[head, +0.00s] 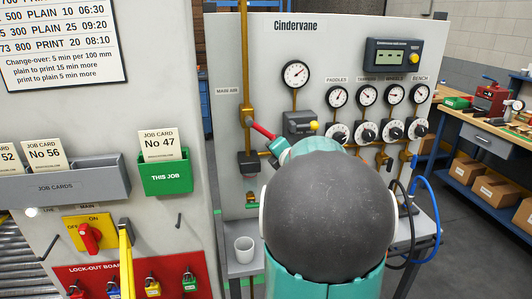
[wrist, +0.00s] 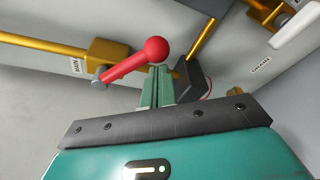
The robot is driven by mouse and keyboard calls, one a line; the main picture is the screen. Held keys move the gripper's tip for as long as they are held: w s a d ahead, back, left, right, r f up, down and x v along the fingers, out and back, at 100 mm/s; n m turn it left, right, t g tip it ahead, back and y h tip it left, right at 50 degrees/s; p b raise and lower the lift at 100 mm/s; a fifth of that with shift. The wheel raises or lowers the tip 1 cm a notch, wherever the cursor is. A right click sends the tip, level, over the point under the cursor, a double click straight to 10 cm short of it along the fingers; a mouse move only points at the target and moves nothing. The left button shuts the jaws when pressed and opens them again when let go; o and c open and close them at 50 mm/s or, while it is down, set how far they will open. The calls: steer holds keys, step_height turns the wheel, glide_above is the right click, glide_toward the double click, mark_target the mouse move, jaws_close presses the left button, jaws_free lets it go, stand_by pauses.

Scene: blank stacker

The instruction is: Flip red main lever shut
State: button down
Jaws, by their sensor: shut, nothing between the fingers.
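The red main lever (head: 263,131) sticks out to the right and slightly down from a brass valve on the upright pipe, below the "MAIN AIR" label. In the wrist view the lever (wrist: 126,67) ends in a round red ball, and its valve body carries a "MAIN" tag. My gripper (wrist: 158,72) is shut and empty, with its fingertips right beside the ball end. I cannot tell whether they touch it. In the head view my own arm hides most of the gripper.
The brass pipe (head: 244,60) runs down the panel (head: 340,45). A grey box with a yellow knob (head: 314,126) sits right of the lever. Gauges and dials line the right side. A white cup (head: 244,250) stands on the ledge below. A red rotary switch (head: 90,238) is at left.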

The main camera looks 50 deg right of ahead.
step_height(320, 180, up, 6)
steer(key=s+d+n+g+h, duration=0.1)
steer(key=d+n, duration=0.1)
steer(key=n, duration=0.4)
steer(key=shift+s+d+f+g, duration=0.15)
steer(key=shift+s+d+g, duration=0.05)
steer(key=shift+s+g, duration=0.15)
steer(key=shift+f, duration=0.1)
stand_by(0.3)
